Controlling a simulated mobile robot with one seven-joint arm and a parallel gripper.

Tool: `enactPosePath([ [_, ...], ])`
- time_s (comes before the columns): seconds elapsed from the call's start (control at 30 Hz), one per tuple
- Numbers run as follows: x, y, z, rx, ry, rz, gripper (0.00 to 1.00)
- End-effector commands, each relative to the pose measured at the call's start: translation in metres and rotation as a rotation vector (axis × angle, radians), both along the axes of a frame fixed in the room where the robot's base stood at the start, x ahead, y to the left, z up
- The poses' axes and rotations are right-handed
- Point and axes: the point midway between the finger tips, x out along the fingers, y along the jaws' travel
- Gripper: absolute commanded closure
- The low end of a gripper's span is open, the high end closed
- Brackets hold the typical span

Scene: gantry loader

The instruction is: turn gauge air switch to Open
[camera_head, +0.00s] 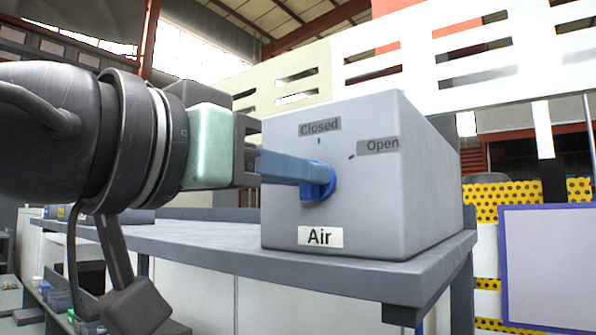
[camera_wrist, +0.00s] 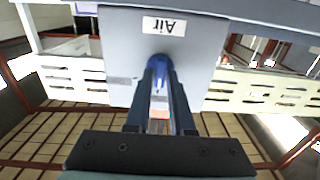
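The box stands on a grey bench (camera_head: 200,240) with its right end just beyond the box. A white slotted panel (camera_head: 420,60) rises behind. A blue-framed board (camera_head: 547,265) stands to the right.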

Motion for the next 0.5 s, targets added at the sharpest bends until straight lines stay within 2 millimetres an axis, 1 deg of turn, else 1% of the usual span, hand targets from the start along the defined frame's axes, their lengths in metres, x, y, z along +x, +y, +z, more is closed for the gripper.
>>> enactPosePath([
  [0.03,-0.0001,-0.0001,0.0000,0.000,0.000,0.000,0.90],
  [0.1,0.0000,0.0000,0.0000,0.000,0.000,0.000,1.00],
  [0.5,-0.0002,0.0001,-0.0003,0.011,-0.008,0.000,1.00],
])
